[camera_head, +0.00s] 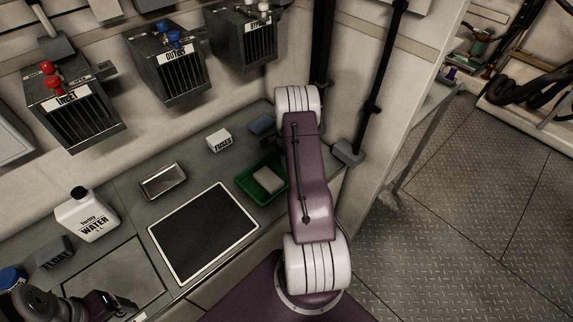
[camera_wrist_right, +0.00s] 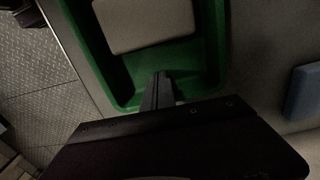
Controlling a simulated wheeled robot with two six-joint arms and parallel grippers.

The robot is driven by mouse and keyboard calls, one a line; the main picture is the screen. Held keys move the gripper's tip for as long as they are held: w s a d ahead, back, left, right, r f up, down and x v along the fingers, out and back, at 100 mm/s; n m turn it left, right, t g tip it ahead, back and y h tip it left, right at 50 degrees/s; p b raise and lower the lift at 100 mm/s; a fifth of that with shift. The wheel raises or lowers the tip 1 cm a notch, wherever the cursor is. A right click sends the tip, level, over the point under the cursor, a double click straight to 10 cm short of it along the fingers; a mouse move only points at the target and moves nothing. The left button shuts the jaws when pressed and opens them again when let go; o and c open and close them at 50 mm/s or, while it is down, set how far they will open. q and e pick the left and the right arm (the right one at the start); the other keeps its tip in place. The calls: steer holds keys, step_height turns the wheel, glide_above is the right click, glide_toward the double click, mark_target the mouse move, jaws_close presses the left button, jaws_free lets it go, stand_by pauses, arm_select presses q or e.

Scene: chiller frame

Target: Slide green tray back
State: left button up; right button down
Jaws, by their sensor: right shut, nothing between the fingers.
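The green tray (camera_head: 248,184) lies on the grey counter, partly covered by my right arm in the head view. A pale block (camera_head: 268,178) sits in it. In the right wrist view the green tray (camera_wrist_right: 209,62) fills the upper middle, with the pale block (camera_wrist_right: 145,22) inside. My right gripper (camera_wrist_right: 158,90) is shut and empty, its fingertips over or at the tray's near end; I cannot tell whether they touch it. In the head view this gripper is mostly hidden by my arm. My left gripper (camera_head: 112,302) is at the lower left, its jaws unclear.
A blue block (camera_head: 261,125) and a white fuses box (camera_head: 219,140) stand behind the tray. A dark framed panel (camera_head: 204,230) lies to its left, with a metal dish (camera_head: 162,181) beyond. A water bottle (camera_head: 87,215) stands farther left. A wall and black posts bound the right.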

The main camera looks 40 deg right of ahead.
steer(key=shift+d+r+p, duration=0.1)
steer(key=shift+r+p, duration=0.3)
step_height(320, 180, up, 9)
steer(key=p, duration=0.7)
